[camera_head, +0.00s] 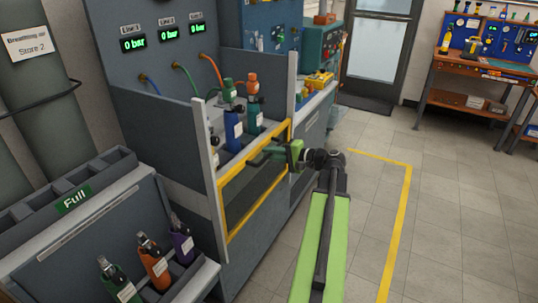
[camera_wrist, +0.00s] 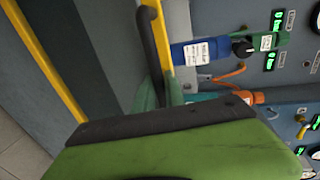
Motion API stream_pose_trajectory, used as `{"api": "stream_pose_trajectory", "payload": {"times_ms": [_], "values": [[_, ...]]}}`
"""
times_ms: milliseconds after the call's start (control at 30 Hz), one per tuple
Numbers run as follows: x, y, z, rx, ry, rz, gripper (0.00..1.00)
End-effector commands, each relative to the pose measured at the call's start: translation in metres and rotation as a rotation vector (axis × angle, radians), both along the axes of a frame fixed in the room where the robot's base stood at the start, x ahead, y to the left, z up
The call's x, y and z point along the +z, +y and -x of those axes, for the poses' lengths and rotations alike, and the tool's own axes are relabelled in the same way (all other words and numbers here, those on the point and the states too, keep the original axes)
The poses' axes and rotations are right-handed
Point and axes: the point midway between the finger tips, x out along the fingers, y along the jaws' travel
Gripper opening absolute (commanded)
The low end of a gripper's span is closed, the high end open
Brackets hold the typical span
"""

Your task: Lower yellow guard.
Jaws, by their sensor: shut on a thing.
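The yellow guard (camera_head: 235,171) is a yellow-edged frame set between two upright grey posts on the front of the test bench. Its upper bar runs in front of the standing cylinders, with their tops above it. My gripper (camera_head: 265,155) is at the guard's upper bar, toward its far end. In the wrist view my gripper (camera_wrist: 160,95) is closed at the dark handle (camera_wrist: 148,35) beside the yellow bar (camera_wrist: 160,50). The exact grip is partly hidden by the fingers and the green gripper body.
Blue and green cylinders (camera_head: 235,128) stand behind the guard, below gauges (camera_head: 168,34) reading 0 bar. A grey rack (camera_head: 80,235) marked Full holds several cylinders at lower left. Open tiled floor (camera_head: 450,220) lies to the right.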

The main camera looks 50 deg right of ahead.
Motion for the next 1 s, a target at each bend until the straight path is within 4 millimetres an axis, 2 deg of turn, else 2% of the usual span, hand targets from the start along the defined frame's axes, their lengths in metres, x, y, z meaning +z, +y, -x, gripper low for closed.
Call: {"api": "stream_pose_trajectory", "payload": {"times_ms": [33,133,567,600,733,1000], "values": [[-0.021,-0.003,0.001,-0.009,0.001,0.002,0.00],[-0.031,-0.004,0.001,-0.010,0.001,0.002,0.00],[-0.033,-0.004,0.001,-0.012,0.000,0.003,0.00],[-0.033,-0.004,0.001,-0.011,0.000,0.002,0.17],[-0.033,-0.003,0.000,-0.008,0.001,0.002,0.34],[-0.033,-0.001,0.000,-0.004,0.000,0.001,0.36]]}}
